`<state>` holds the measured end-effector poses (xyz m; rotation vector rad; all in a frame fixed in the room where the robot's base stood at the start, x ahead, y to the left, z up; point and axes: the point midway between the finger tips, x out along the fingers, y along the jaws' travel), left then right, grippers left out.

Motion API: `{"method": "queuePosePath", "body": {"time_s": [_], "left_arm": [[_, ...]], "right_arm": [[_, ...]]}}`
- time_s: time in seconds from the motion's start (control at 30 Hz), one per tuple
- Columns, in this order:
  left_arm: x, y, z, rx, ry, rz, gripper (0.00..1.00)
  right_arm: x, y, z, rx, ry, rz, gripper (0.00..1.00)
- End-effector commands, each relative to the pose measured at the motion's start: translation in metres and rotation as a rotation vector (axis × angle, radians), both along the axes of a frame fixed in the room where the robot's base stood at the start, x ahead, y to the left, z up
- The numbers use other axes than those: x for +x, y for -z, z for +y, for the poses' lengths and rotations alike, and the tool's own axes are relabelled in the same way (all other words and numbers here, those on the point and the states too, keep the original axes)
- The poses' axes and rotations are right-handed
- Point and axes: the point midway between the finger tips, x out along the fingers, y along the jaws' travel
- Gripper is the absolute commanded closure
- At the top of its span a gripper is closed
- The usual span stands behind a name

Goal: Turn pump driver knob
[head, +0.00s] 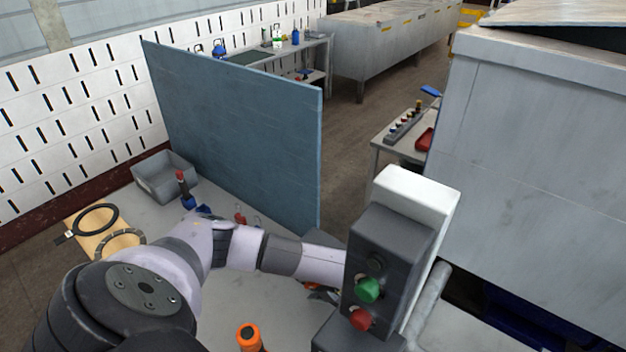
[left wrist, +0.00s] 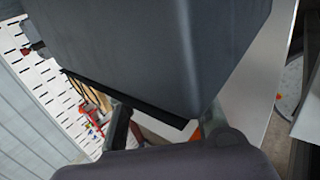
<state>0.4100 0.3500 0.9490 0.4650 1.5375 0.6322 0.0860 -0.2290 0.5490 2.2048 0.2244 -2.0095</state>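A dark grey control box (head: 388,240) with a white back stands at the right of centre in the head view. Its face carries a black knob (head: 376,263), a green button (head: 367,290) and a red button (head: 361,318). My left arm reaches in from the left. My left gripper (head: 318,292) is mostly hidden behind the box's left side. In the left wrist view, the grey box (left wrist: 150,50) fills the upper middle, very close. The gripper's fingers (left wrist: 165,124) stand wide apart there, their tips partly hidden by the box; contact cannot be told. The knob is not visible in that view.
A blue partition (head: 240,130) stands behind the table. A grey bin (head: 164,178), black rings on a wooden board (head: 100,230) and an orange-topped tool (head: 248,337) lie around my arm. A large grey housing (head: 540,150) closes off the right.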

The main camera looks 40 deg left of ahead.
Motion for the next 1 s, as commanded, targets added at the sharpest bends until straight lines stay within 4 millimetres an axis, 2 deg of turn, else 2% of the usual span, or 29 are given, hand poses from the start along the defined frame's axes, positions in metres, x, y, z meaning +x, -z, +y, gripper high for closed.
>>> {"method": "queuePosePath", "body": {"time_s": [0.17, 0.63, 1.0], "left_arm": [[0.0001, 0.0000, -0.0001, -0.001, 0.000, 0.000, 0.68], [0.0002, 0.0000, -0.0005, -0.001, 0.000, 0.000, 0.99], [0.0002, -0.0002, -0.0004, -0.004, -0.001, -0.001, 1.00]], "right_arm": [[-0.0008, 0.0000, -0.0010, -0.001, -0.001, 0.002, 0.60], [-0.0008, -0.0001, -0.0075, -0.009, -0.003, 0.002, 0.60], [-0.0005, 0.0002, -0.0074, -0.009, -0.003, 0.001, 0.60]]}}
